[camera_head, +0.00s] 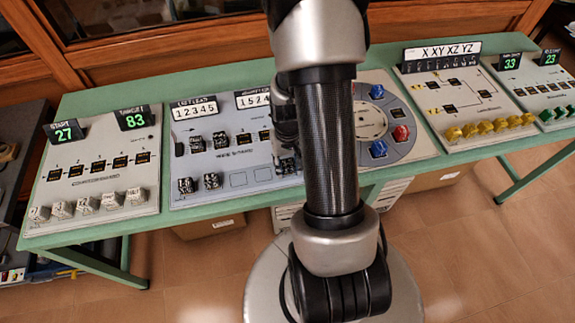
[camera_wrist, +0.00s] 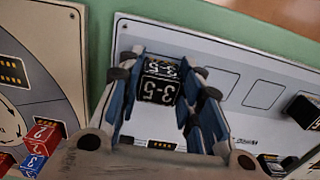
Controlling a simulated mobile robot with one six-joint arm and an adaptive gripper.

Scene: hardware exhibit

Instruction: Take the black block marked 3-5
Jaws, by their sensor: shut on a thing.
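The black block marked 3-5 (camera_wrist: 160,84) is between the two blue fingers of my gripper (camera_wrist: 160,92) in the wrist view, with its white marking readable on two faces. My gripper is shut on it. The block is over or on the pale panel; I cannot tell whether it is lifted. In the head view my gripper (camera_head: 287,165) is low over the front right part of the middle panel (camera_head: 240,193), partly hidden by my arm.
Other black blocks (camera_head: 211,181) are on the panel's left side. Empty outlined squares lie between them and my gripper. A round dial panel (camera_head: 415,145) with red and blue blocks is to the right. White blocks (camera_head: 86,204) stand on the left panel, yellow ones (camera_head: 486,127) farther right.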

